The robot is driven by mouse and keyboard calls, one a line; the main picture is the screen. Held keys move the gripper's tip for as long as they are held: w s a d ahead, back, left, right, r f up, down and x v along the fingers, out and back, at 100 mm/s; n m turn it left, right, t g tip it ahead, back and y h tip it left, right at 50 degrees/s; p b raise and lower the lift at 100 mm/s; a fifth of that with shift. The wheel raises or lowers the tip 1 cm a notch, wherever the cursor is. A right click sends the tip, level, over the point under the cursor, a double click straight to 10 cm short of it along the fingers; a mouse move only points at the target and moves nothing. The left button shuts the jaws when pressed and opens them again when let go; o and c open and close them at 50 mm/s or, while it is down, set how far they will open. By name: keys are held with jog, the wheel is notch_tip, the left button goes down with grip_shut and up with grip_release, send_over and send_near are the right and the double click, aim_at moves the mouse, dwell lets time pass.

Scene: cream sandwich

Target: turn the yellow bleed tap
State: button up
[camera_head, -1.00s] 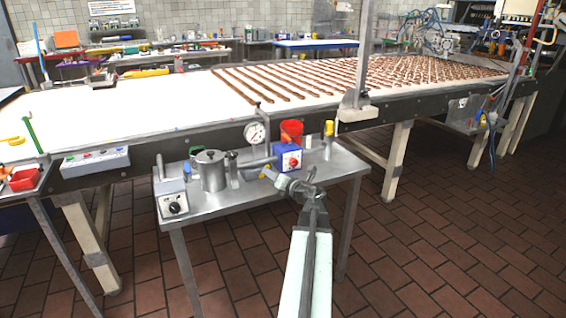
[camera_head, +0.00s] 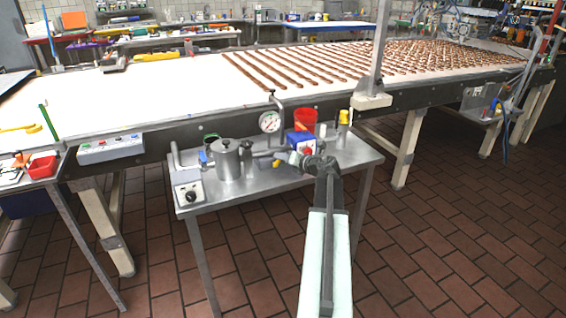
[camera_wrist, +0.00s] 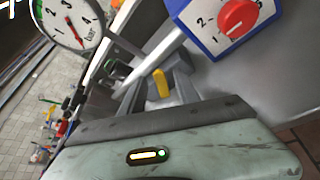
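The yellow bleed tap (camera_wrist: 162,84) shows in the wrist view as a small yellow lever among grey metal parts, just beyond the dark front edge of my gripper. In the head view only a small yellow spot (camera_head: 277,163) shows at that place, left of my gripper (camera_head: 298,158). My gripper is over the steel side table, close to the blue box with the red knob. Its fingers are too small in the head view, and not clear in the wrist view, to tell whether they are open or touching the tap.
The blue box (camera_head: 300,143) with its red knob, the pressure gauge (camera_head: 269,122), a red cup (camera_head: 305,119) and a steel pot (camera_head: 226,160) crowd the steel table (camera_head: 255,182). A yellow-topped bottle (camera_head: 343,119) stands right. The conveyor (camera_head: 190,92) runs behind.

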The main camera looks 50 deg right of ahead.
jog(key=shift+w, duration=0.25)
grip_shut()
jog(key=shift+s+d+f+m+b, duration=0.15)
jog(key=shift+d+f+m+b, duration=0.35)
jog(key=shift+b, duration=0.4)
jog(key=shift+s+d+f+m+t+y+b, duration=0.1)
jog(key=shift+f+m+t+y+b, duration=0.35)
jog(key=shift+b, duration=0.3)
jog(key=shift+s+m+t+y+b, duration=0.1)
jog(key=shift+m+t+y+b, duration=0.2)
jog(key=shift+m+b, duration=0.35)
jog(key=shift+r, duration=0.2)
grip_release()
